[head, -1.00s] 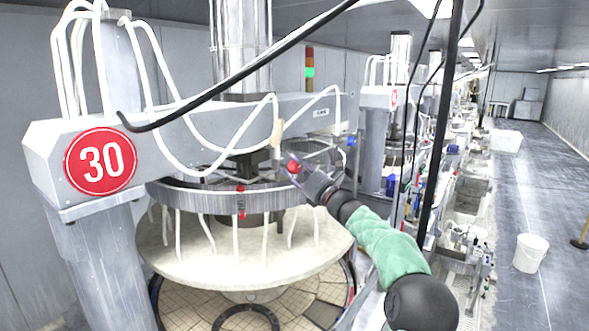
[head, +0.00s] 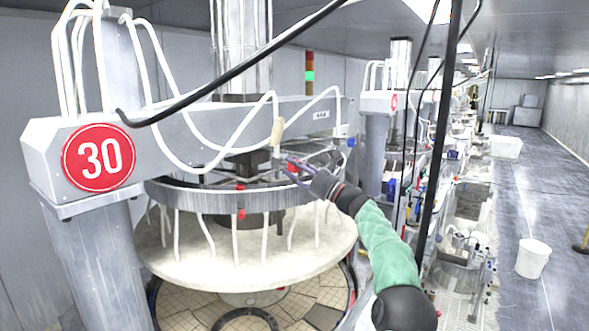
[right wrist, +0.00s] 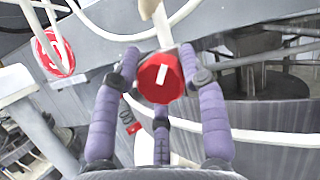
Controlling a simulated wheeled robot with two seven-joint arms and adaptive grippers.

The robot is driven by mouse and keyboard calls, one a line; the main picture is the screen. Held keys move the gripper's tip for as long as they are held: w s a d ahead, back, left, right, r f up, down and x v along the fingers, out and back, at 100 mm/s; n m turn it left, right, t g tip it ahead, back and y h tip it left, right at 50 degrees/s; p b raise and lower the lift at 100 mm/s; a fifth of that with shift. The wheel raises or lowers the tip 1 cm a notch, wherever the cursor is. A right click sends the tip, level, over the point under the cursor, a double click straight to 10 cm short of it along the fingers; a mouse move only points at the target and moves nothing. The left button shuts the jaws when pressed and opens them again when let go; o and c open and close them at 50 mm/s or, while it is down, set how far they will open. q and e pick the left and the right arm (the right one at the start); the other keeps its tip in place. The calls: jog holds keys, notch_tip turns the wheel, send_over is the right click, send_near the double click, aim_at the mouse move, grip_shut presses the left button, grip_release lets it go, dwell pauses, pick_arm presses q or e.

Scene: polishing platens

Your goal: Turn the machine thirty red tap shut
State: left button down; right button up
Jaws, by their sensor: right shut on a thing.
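The machine's red tap (right wrist: 160,78) is a round red knob with a white bar, upright in the right wrist view. My right gripper (right wrist: 158,82) has its purple fingers around the knob and is shut on it. In the head view my right gripper (head: 294,167) is at the right side of the machine's grey ring, and its fingers mostly hide the tap. Machine thirty (head: 190,130) carries a round red sign (head: 99,159) reading 30. My left gripper is not in view.
White hoses (head: 190,165) and a black cable (head: 200,95) hang across the machine. The pale round platen (head: 240,258) lies below the ring. Similar machines (head: 395,105) stand behind to the right. The aisle floor holds a white bucket (head: 533,258) and is otherwise mostly clear.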

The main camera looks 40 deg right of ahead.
jog(key=n+g+y+p, duration=0.1)
jog(key=n, duration=0.1)
jog(key=n+y, duration=0.1)
jog(key=n, duration=0.2)
jog(key=shift+d+r+g+p, duration=0.1)
jog(key=shift+g+p, duration=0.25)
jog(key=shift+g, duration=0.05)
jog(key=shift+n+g+y+p, duration=0.45)
jog(key=shift+n+g+y, duration=0.15)
jog(key=shift+n, duration=1.3)
jog(key=shift+r, duration=0.1)
jog(key=o, duration=1.1)
jog(key=shift+w, duration=0.1)
jog(key=v, duration=1.2)
jog(key=shift+d, duration=0.15)
